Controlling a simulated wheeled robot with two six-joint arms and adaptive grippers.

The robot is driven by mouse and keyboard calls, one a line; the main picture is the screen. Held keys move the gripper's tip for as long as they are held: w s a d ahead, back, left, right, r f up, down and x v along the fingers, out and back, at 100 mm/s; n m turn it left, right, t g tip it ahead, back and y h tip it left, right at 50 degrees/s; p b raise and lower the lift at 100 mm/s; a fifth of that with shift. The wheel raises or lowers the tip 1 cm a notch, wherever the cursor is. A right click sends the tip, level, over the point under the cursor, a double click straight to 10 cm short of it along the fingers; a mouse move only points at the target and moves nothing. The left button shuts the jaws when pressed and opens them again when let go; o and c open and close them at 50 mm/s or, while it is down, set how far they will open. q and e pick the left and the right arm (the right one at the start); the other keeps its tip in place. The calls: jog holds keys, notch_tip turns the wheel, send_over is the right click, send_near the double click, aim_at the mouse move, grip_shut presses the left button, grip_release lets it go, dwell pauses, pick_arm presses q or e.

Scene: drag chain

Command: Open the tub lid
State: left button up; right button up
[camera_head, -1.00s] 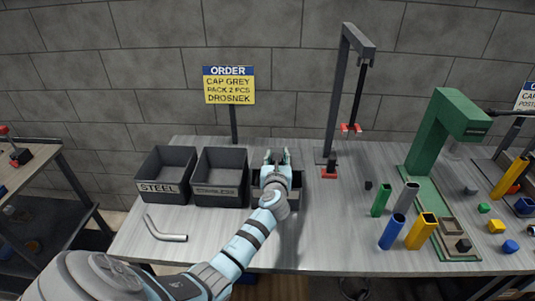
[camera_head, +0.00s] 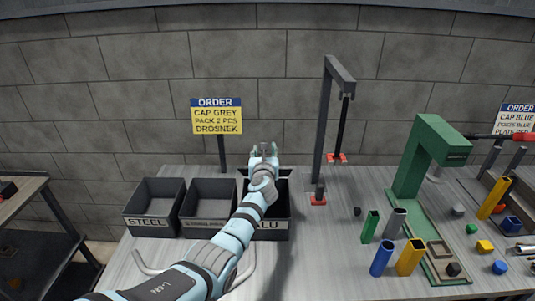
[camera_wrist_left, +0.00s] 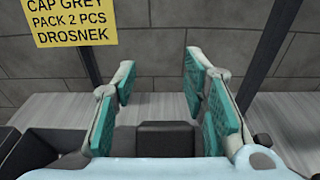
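My left gripper (camera_head: 264,150) is over the back part of the dark tub labelled ALU (camera_head: 270,223), the rightmost of three tubs. The left wrist view shows its two teal-padded fingers (camera_wrist_left: 167,88) spread apart with nothing between the pads. A dark block (camera_wrist_left: 165,139) shows low between the fingers; I cannot tell whether it belongs to a lid. My arm covers part of the ALU tub, so the lid's state is not clear. The tubs labelled STEEL (camera_head: 148,222) and the middle one (camera_head: 205,221) stand to its left, open-topped. My right gripper is not in view.
A yellow order sign (camera_head: 217,121) stands behind the tubs. A dark post frame (camera_head: 320,125) stands right of the ALU tub. A green press (camera_head: 425,150) and several coloured tubes and caps fill the right of the table. A bent grey tube (camera_head: 147,264) lies partly behind my arm.

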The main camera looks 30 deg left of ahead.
pick_arm(q)
jog(key=shift+o, duration=0.6)
jog(key=shift+s+a, duration=0.1)
jog(key=shift+a, duration=0.15)
jog(key=shift+d+r, duration=0.1)
jog(key=shift+d, duration=0.6)
jog(key=v, duration=1.1)
jog(key=shift+s+a, duration=0.2)
jog(key=shift+s, duration=0.25)
